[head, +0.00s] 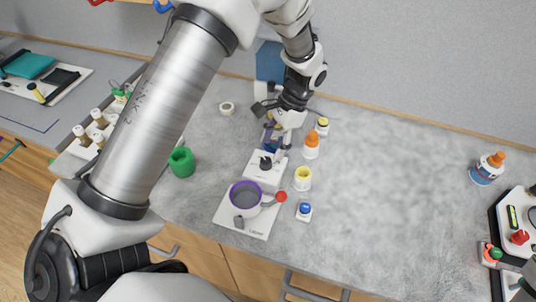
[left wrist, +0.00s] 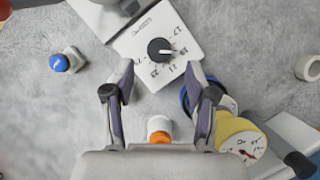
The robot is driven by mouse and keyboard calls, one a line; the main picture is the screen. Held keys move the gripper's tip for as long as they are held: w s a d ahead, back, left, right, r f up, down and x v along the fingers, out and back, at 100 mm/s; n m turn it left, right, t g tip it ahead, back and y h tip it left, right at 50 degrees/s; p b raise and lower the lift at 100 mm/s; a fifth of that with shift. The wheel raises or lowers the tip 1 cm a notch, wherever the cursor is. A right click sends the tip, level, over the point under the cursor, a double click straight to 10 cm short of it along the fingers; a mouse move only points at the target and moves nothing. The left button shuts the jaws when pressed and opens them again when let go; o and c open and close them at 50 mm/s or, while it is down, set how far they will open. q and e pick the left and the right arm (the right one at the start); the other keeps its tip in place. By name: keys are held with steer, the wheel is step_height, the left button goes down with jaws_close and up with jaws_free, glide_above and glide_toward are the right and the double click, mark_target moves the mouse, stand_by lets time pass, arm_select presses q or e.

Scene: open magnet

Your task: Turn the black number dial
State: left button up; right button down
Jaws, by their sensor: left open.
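The black number dial (left wrist: 160,50) sits on a white plate (left wrist: 184,22) printed with numbers. A short white mark shows on the dial's right side. In the head view the dial (head: 265,163) stands on its white base, behind the purple-rimmed pot. My left gripper (left wrist: 160,75) is open and empty. Its two fingers point toward the dial, one on each side in the wrist picture, with the dial beyond their tips and apart from them. In the head view the left gripper (head: 280,146) hangs just behind the dial.
A purple-rimmed pot (head: 245,197) stands in front of the dial. A yellow cup (head: 302,178), an orange-capped bottle (head: 311,145) and a blue button (head: 305,208) are to its right. A green cup (head: 181,161) is to the left. The counter further right (head: 400,190) is clear.

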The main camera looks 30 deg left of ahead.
arm_select(q)
steer(key=v, duration=0.6)
steer(key=shift+r, duration=0.4)
steer(key=shift+w+d, duration=0.1)
steer(key=shift+d, duration=0.05)
